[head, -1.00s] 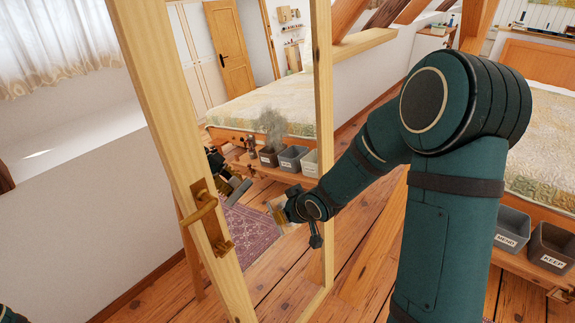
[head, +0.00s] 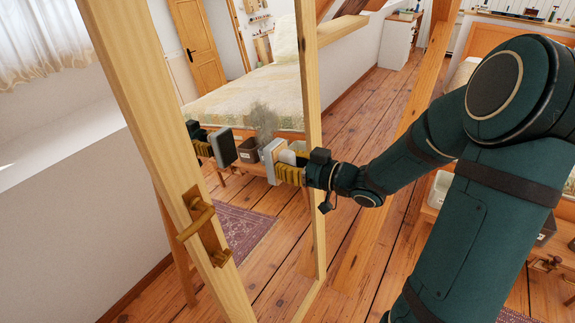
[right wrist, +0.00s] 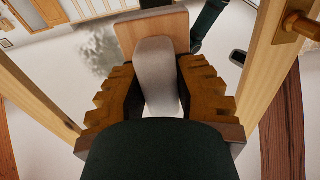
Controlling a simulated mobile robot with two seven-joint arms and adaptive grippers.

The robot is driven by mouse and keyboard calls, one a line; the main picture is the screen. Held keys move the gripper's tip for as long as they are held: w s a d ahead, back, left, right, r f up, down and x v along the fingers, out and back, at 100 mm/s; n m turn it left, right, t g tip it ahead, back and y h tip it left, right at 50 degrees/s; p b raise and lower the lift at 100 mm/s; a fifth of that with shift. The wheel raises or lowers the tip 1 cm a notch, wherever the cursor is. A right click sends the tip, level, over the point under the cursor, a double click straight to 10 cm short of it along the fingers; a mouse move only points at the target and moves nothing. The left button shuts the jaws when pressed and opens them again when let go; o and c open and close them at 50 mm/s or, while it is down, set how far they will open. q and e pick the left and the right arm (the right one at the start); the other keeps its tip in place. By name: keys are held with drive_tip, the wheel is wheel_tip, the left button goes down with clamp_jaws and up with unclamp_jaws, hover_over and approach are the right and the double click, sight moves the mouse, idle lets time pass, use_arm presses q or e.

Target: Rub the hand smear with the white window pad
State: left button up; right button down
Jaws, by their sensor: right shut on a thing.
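The hand smear (head: 263,118) is a grey smudge on the tall mirror-like pane in a pale timber frame. It also shows in the right wrist view (right wrist: 100,48), left of the pad. My right gripper (head: 290,170) is shut on the white window pad (head: 270,163), gripping its pale handle (right wrist: 157,75). The pad stands upright, just below and beside the smear in the head view. The pane reflects pad and gripper (head: 222,149), with a gap between pad and reflection, so the pad looks apart from the glass. My left gripper is not in view.
The timber frame (head: 150,130) has a brass handle (head: 196,218) on its left post; its right post (head: 312,130) stands close to my right wrist. A bed, bins and a purple rug show in the pane.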

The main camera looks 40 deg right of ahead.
drive_tip(key=shift+b+x, duration=0.65)
drive_tip(key=shift+x, duration=1.9)
drive_tip(key=shift+x, duration=1)
drive_tip(key=shift+d, duration=0.15)
